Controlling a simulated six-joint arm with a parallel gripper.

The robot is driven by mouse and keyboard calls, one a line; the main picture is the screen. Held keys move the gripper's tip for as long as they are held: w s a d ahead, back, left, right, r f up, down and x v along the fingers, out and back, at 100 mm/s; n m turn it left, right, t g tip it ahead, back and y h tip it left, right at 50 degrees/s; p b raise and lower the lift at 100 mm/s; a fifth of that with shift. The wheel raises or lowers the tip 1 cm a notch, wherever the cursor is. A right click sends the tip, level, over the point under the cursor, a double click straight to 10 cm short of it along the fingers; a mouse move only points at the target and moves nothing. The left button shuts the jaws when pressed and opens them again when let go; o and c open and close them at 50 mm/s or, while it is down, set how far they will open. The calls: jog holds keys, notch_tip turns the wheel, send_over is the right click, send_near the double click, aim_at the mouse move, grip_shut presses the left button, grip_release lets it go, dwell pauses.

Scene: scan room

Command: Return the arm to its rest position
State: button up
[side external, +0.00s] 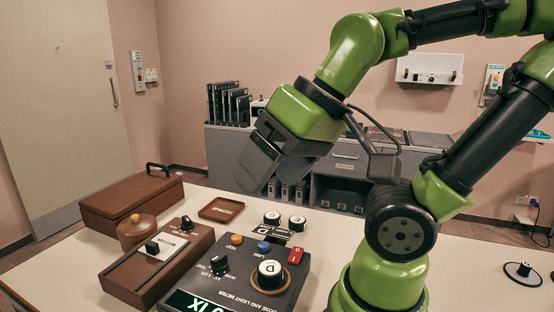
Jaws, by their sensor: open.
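My gripper (262,170) hangs above the table at the middle of the side external view, tilted down and to the left. Its dark grey fingers are over the area behind the dark light meter box (243,270), apart from everything on the table. It is open, and no object shows between the fingers. My green and black arm is bent, rising from its base at the right and folding over to the gripper. The white table (335,243) lies below it.
A brown case (130,200), a round lidded pot (137,229) and a brown slider box (158,262) stand at left. A small brown tray (221,209) and white-topped knobs (272,218) lie below the gripper. A grey cabinet (345,165) with black binders (228,104) stands behind.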

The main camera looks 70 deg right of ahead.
jog(key=shift+s+r+m+t, duration=0.15)
jog(key=shift+r+m+t, duration=0.25)
jog(key=shift+r+t, duration=0.1)
dwell(1.9)
